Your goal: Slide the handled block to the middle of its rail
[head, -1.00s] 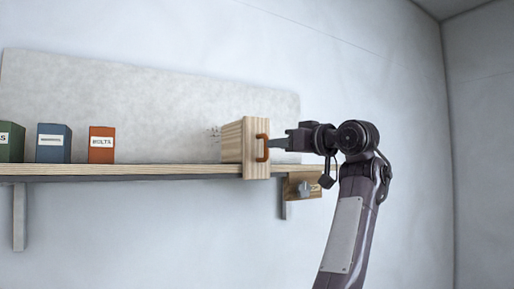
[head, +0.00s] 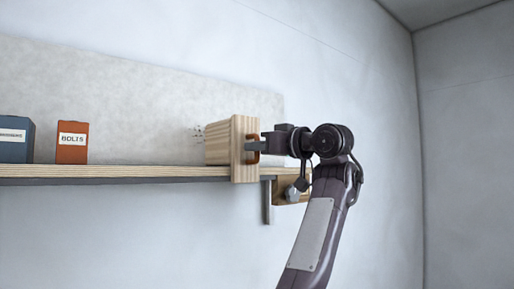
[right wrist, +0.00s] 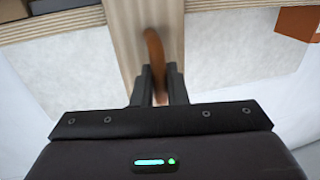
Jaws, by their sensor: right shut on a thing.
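The handled block (head: 220,143) is pale wood and sits at the shelf's front edge, near its right end. Its front board overlaps the shelf edge, which appears to be its rail (head: 120,172). An orange-brown handle (head: 254,155) stands on the board. My right gripper (head: 251,147) comes from the right and is shut on this handle. In the right wrist view, the handle (right wrist: 153,45) runs between the two dark fingers, against the block's wooden face (right wrist: 123,35). The rail behind the block is hidden. My left gripper is not in view.
An orange box labelled BOLTS (head: 72,142) and a blue box (head: 15,140) stand on the shelf to the left. The shelf between BOLTS and the block is clear. A wooden piece with a grey knob (head: 292,193) sits below the shelf at right.

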